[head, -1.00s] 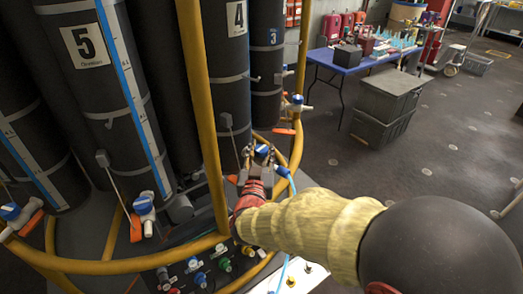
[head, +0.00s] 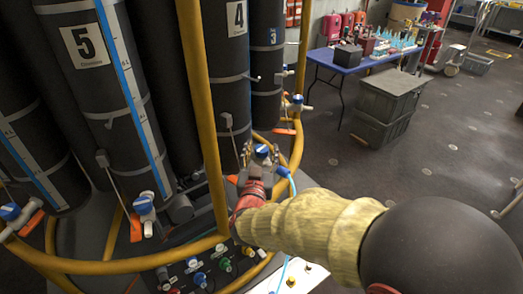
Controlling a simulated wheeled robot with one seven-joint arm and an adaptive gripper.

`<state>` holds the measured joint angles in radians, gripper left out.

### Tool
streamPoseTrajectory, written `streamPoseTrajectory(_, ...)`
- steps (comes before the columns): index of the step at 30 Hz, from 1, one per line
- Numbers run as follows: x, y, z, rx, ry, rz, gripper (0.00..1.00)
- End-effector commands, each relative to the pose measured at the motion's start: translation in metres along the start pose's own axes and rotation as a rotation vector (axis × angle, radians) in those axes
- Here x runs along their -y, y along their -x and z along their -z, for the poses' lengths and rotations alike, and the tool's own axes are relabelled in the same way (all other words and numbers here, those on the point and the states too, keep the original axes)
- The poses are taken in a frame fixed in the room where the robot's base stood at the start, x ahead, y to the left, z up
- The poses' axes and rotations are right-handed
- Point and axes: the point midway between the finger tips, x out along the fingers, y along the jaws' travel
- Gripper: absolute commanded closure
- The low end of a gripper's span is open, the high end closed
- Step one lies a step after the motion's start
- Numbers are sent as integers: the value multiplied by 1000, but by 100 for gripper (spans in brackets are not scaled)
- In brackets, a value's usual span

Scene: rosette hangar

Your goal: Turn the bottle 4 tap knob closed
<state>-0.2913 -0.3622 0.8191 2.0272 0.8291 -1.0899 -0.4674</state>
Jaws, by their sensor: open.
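Bottle 4 (head: 234,75) is a tall dark cylinder with a white "4" label, standing in the yellow-railed rack. Its tap has a blue knob (head: 262,151) low in front of the bottle, with a light blue hose (head: 291,184) at its right. My gripper (head: 260,154) is at the end of my yellow-sleeved arm, its open fingers on either side of the blue knob. I cannot tell whether the fingers touch it. The tap body below the knob is mostly hidden by my gripper.
Bottle 5 (head: 110,100) and its blue-knobbed tap (head: 144,202) stand left; bottle 3 (head: 267,75) stands behind right. A yellow upright (head: 203,110) rises close left of my gripper. A valve panel (head: 205,265) lies below. Grey crates (head: 385,105) and a blue table (head: 350,65) stand right.

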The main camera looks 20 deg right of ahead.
Motion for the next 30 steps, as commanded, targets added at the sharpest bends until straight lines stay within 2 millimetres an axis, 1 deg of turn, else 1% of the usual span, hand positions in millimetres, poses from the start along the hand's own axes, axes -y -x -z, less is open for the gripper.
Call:
streamPoseTrajectory(5, 2, 20, 0, -1, 0, 4, 49)
streamPoseTrajectory(12, 2, 70, 1, -2, -1, 5, 49)
streamPoseTrajectory(15, 2, 87, 0, -1, 0, 6, 49)
streamPoseTrajectory(18, 2, 100, 0, -1, -1, 5, 49)
streamPoseTrajectory(24, 1, 115, 0, 0, 0, 2, 49)
streamPoseTrajectory(30, 0, 118, 0, -1, 0, 0, 49)
